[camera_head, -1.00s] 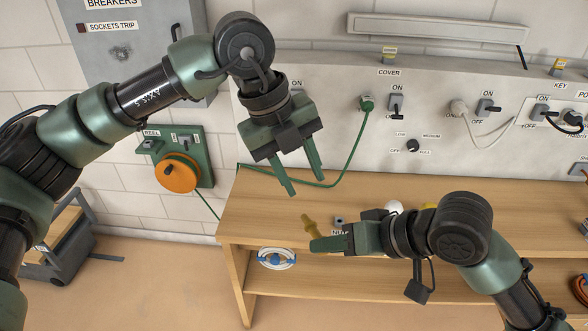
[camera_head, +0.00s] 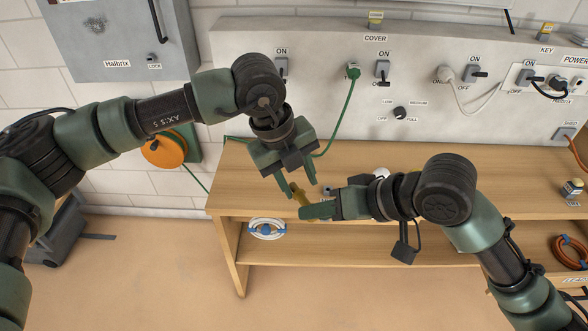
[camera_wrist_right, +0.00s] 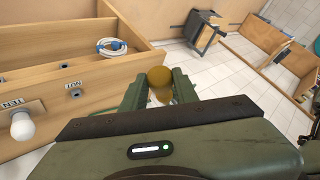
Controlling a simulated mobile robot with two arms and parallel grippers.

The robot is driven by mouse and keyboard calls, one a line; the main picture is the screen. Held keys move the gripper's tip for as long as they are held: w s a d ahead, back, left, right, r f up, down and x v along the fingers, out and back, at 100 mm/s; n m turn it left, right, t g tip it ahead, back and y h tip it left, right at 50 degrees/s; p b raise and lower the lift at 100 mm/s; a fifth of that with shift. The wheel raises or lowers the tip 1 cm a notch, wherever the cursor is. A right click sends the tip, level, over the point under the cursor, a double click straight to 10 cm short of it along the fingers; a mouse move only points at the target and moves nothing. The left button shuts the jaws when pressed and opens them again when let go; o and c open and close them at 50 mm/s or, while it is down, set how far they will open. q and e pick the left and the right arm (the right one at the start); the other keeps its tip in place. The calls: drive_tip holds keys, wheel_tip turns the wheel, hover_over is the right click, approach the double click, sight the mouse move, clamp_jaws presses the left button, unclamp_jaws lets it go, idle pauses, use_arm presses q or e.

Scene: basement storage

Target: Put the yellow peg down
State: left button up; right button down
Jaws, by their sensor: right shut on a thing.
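The yellow peg (camera_head: 299,194) is held by my right gripper (camera_head: 305,210), in front of the wooden bench's front edge. In the right wrist view the peg's round yellow end (camera_wrist_right: 159,77) sits between the two green fingers (camera_wrist_right: 158,92), which are shut on it. My left gripper (camera_head: 302,190) points down just above the peg with its fingers apart. Its tips are close to the peg's upper end; I cannot tell whether they touch it. Part of the peg is hidden by the fingers.
The wooden bench top (camera_head: 480,165) has clear room to the right and left. A white bulb (camera_head: 381,172) is behind my right wrist. A coiled white cable (camera_head: 267,229) lies on the lower shelf. A green cable (camera_head: 340,112) hangs from the wall panel behind my left gripper.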

use_arm(q)
drive_tip(key=shift+f, duration=0.1)
drive_tip(key=c, duration=0.8)
drive_tip(key=shift+d, duration=0.1)
clamp_jaws()
use_arm(e)
drive_tip(key=shift+a, duration=0.1)
drive_tip(key=c, duration=1.1)
unclamp_jaws()
drive_tip(key=shift+o, duration=0.5)
